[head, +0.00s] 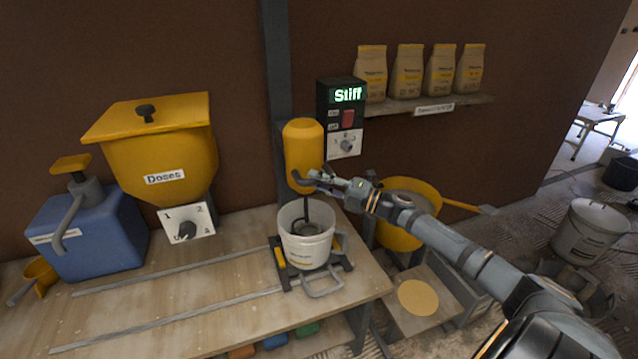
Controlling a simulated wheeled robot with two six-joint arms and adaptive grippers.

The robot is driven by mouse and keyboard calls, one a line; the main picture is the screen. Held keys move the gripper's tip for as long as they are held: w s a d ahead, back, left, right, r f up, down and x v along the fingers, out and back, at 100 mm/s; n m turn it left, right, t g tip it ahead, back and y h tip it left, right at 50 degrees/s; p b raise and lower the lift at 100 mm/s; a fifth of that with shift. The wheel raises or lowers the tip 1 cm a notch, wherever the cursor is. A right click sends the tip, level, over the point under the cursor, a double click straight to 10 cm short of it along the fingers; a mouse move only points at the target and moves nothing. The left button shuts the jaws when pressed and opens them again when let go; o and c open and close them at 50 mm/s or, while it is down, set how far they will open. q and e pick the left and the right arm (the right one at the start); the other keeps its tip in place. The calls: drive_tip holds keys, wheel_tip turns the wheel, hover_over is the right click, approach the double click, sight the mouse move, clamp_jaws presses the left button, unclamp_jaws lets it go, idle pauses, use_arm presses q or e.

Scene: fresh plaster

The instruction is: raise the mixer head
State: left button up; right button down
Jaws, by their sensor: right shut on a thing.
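The mixer head (303,146) is a yellow cylinder in front of a dark upright post. A thin dark shaft runs down from it into a white bucket (308,249), which stands in a dark cradle with a grey front handle (325,287) on the bench. My right gripper (311,179) is shut at the lower front of the mixer head, on its dark handle (298,178). The fingers partly hide the handle. The control box (327,106) beside the head reads "Stiff" and has a red switch and a dial. My left gripper is not in view.
A yellow "Doses" hopper (160,150) with a dial and a blue container (88,236) with a pump stand at left. A yellow tub (395,236) is right of the bench, under my right arm. Paper bags (408,75) stand on a wall shelf. Two rails cross the bench (200,325).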

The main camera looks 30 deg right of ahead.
wheel_tip(320, 180, up, 16)
drive_tip(key=p, duration=1.1)
drive_tip(key=shift+p, duration=0.4)
drive_tip(key=shift+w, duration=0.1)
drive_tip(key=c, duration=1.6)
unclamp_jaws()
drive_tip(key=o, duration=0.4)
